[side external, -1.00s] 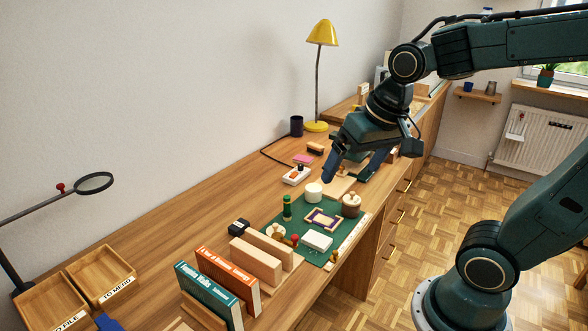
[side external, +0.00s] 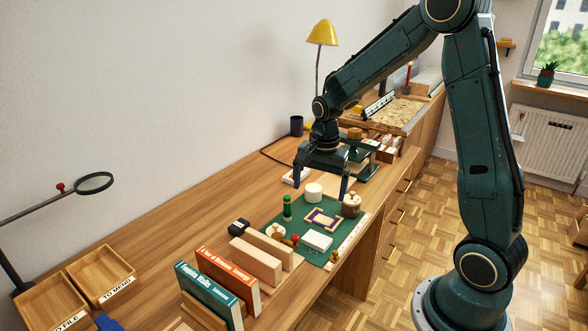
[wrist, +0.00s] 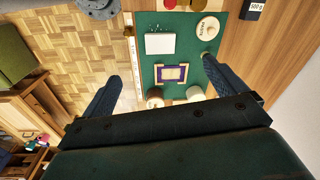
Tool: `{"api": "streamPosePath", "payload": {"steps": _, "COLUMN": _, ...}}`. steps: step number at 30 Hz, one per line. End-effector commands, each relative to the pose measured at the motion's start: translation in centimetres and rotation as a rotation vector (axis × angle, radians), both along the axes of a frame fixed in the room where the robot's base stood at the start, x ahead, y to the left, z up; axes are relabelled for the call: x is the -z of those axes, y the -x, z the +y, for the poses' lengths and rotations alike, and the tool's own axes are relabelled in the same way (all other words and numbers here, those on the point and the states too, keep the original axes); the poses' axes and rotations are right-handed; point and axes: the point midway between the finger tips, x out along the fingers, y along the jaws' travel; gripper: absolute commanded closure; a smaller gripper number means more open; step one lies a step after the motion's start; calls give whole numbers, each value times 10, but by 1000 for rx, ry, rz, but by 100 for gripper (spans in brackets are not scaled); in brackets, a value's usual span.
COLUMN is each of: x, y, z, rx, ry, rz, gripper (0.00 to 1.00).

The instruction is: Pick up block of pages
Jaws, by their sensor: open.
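The block of pages looks to be the white rectangular block (side external: 317,240) lying flat on the green mat (side external: 290,222); it also shows in the wrist view (wrist: 160,43). My gripper (side external: 320,187) is open and empty, pointing down above the far end of the mat. In the wrist view, its fingers (wrist: 161,69) are spread wide, with the block between and beyond them. A purple-bordered cream piece (side external: 323,218) lies on the mat beside the block, nearer my gripper.
A white cylinder (side external: 314,192), a brown lidded pot (side external: 351,205) and a green upright tool (side external: 287,208) stand around the mat. Wooden blocks (side external: 257,262) and upright books (side external: 229,279) stand nearer the camera. A yellow lamp (side external: 321,33) stands at the back.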

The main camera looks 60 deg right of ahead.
Motion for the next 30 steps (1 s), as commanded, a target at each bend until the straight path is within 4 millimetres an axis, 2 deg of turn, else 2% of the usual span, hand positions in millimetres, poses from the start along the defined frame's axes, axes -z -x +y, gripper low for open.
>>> {"api": "streamPosePath", "payload": {"steps": 3, "x": 25, "y": -6, "z": -12, "rx": 97, "ry": -15, "rz": 33, "gripper": 4}}
{"api": "streamPosePath", "payload": {"steps": 8, "x": 47, "y": -10, "z": -23, "rx": 187, "ry": -26, "rz": 55, "gripper": 4}}
{"api": "streamPosePath", "payload": {"steps": 22, "x": 61, "y": -12, "z": -26, "rx": 223, "ry": -29, "rz": 65, "gripper": 4}}
{"api": "streamPosePath", "payload": {"steps": 30, "x": 93, "y": -12, "z": -26, "rx": 222, "ry": -29, "rz": 67, "gripper": 4}}
